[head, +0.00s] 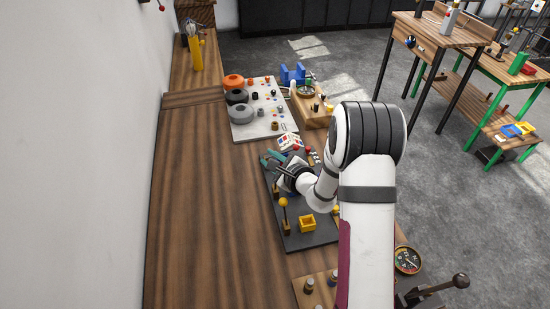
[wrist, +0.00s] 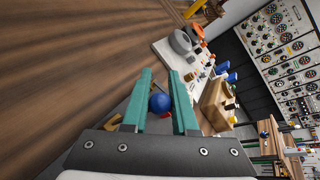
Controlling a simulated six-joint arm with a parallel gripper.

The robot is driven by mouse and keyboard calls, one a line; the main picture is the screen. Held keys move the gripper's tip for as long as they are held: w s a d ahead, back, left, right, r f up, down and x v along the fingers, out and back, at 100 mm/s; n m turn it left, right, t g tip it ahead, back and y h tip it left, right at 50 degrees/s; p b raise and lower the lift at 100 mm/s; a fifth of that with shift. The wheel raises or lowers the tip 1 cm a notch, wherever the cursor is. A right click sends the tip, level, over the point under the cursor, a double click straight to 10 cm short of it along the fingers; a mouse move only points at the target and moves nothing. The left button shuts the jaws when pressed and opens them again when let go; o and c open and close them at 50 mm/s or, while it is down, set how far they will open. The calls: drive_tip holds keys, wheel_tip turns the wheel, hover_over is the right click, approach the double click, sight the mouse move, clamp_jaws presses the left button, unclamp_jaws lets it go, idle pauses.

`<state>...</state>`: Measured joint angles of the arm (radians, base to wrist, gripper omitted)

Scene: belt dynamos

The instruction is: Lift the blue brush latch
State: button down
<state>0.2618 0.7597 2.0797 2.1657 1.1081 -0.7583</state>
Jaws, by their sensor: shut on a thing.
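The blue brush latch shows as a round blue knob (wrist: 159,103) between the teal fingers in the wrist view. My gripper (wrist: 160,76) is shut on this knob; the rest of the latch is mostly hidden by the fingers and the palm. In the head view my gripper (head: 272,161) is low over the far part of a dark panel (head: 305,241) on the wooden bench. The blue knob cannot be made out in that view, and how high the latch stands cannot be told.
A yellow-knobbed lever (head: 283,202) and a yellow open box (head: 307,223) stand on the dark panel, nearer than my gripper. A white board (head: 246,130) with orange and grey rings lies beyond. A wooden block fixture (head: 312,119) is beside it. The bench's left side is clear.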

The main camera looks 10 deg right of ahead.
drive_tip(key=shift+s+a+f, duration=0.2)
drive_tip(key=shift+a+f, duration=0.05)
drive_tip(key=shift+f, duration=0.1)
drive_tip(key=c, duration=1.1)
unclamp_jaws()
drive_tip(key=o, duration=0.4)
drive_tip(key=shift+w+r, duration=0.1)
drive_tip(key=shift+r, duration=0.05)
drive_tip(key=v, duration=1.6)
drive_tip(key=shift+w, duration=0.1)
